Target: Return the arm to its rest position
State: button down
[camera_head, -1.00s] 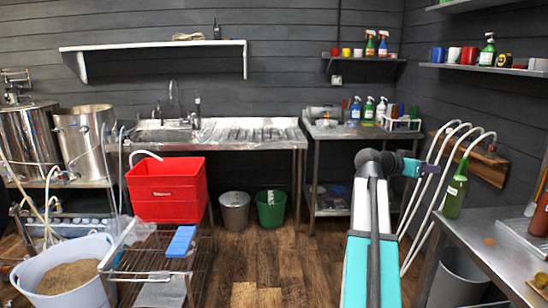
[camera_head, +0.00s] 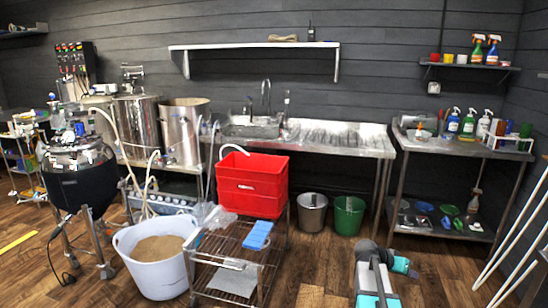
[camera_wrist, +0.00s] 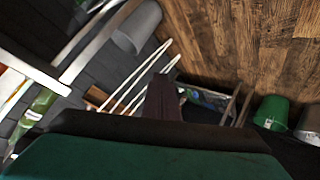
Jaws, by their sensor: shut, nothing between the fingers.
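My gripper (camera_head: 402,266) shows small and partly at the bottom of the head view, beside the folded end of my teal and grey arm (camera_head: 374,280). It is low in the picture, over the wooden floor, and its fingers are shut with nothing held. In the wrist view my own teal and dark housing fills the bottom, and a dark shape that looks like my shut fingers (camera_wrist: 165,100) stands above it. No object touches the gripper.
A wire rack (camera_head: 229,262) with a red crate (camera_head: 252,184) stands left of my arm. A white tub (camera_head: 157,250), a grey bucket (camera_head: 312,212) and a green bucket (camera_head: 348,215) stand on the floor. A steel table (camera_head: 458,152) is at right. Open wooden floor lies between.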

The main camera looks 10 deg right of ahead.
jog(key=s+a+f+n+g+y+p, duration=0.1)
jog(key=s+a+f+n+y, duration=0.2)
jog(key=a+f, duration=0.95)
jog(key=s+a+f+n+y, duration=0.15)
jog(key=s+a+f, duration=0.25)
jog(key=a+f, duration=0.85)
jog(key=s+a+f+n+g+y, duration=0.1)
jog(key=s+a+f+n+y, duration=0.1)
jog(key=s+a+f, duration=0.2)
jog(key=s+a+f+n+g+y, duration=0.2)
jog(key=s+a+f, duration=0.2)
jog(key=s+a, duration=0.6)
jog(key=s+a+f+n+g+y+p, duration=0.1)
jog(key=s+a+f+n+y, duration=0.1)
jog(key=s+a, duration=0.5)
notch_tip(320, 180, down, 2)
jog(key=s+n, duration=0.1)
jog(key=s, duration=0.2)
jog(key=shift+a+f, duration=0.15)
jog(key=shift+f, duration=0.05)
